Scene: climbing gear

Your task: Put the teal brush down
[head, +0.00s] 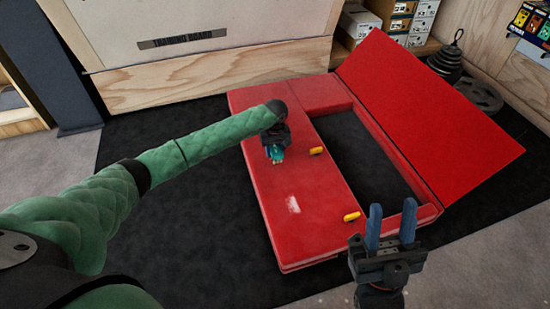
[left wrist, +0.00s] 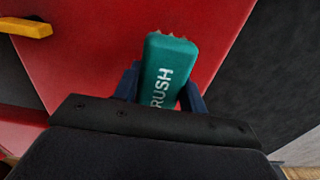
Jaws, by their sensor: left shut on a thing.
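The teal brush (left wrist: 168,72), with white lettering on it, is between the fingers of my left gripper (left wrist: 162,85) in the left wrist view. In the head view the left gripper (head: 277,152) is over the left part of the red mat (head: 310,230), and a bit of the teal brush (head: 276,154) shows below it. The gripper is shut on the brush. I cannot tell whether the brush touches the mat. My right gripper (head: 390,232) is open and empty in front of the mat's near right corner, its two blue fingers apart and pointing up.
Two yellow pieces lie on the red mat, one (head: 316,150) close right of the left gripper and one (head: 352,216) near the front. A dark rectangular opening (head: 365,155) and a raised red panel (head: 430,110) are to the right. Weight plates (head: 480,96) stand far right.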

